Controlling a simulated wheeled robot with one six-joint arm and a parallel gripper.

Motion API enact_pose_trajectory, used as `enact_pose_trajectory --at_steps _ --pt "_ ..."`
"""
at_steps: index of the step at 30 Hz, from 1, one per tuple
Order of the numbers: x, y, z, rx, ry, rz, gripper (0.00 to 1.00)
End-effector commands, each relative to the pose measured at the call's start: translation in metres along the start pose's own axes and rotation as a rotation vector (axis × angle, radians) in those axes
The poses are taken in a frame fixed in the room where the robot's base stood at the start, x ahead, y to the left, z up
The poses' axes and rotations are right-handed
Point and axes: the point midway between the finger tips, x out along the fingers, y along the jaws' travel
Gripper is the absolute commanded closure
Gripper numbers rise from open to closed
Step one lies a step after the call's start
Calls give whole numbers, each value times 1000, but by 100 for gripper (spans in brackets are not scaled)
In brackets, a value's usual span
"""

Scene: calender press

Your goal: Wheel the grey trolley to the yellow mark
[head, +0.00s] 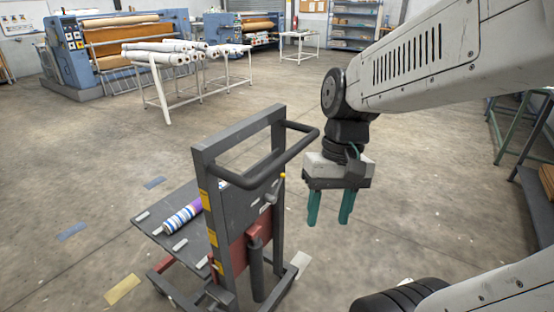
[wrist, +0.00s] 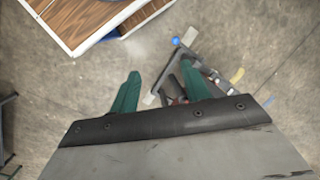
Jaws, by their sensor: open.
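The grey trolley (head: 237,200) stands upright in the middle of the head view, with a curved dark push handle (head: 285,160) on its right side. A striped roll (head: 183,217) lies on its flat deck. The yellow mark (head: 122,289) is a flat patch on the floor at the lower left, a little apart from the trolley. My gripper (head: 329,221) hangs to the right of the handle, its green fingers pointing down, apart and empty. In the wrist view, part of the trolley (wrist: 176,70) shows beyond and between the fingers; much of it is hidden.
Blue floor marks (head: 71,231) lie left of the trolley. A white table (head: 160,85) with several rolls stands behind, before blue roller machines (head: 75,60). A green-framed bench (head: 505,130) stands at the right. The floor around the trolley is mostly clear.

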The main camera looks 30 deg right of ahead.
Motion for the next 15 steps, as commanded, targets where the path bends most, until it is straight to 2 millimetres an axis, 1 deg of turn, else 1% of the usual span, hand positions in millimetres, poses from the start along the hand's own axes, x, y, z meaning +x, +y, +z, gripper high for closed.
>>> enact_pose_trajectory --at_steps 1,3,5,8,11,12,14,15 --pt "7 2 -11 59 -54 -65 53" --pt "13 2 -26 122 -108 -171 53" --pt "18 1 -40 171 -145 -273 53" --pt "23 2 -68 247 -180 -457 53" --pt "25 8 -103 313 -173 -657 53" --pt "25 12 -118 337 -156 -738 53" --pt "25 20 -141 369 -118 -856 53" --pt "23 26 -157 385 -82 -934 53"
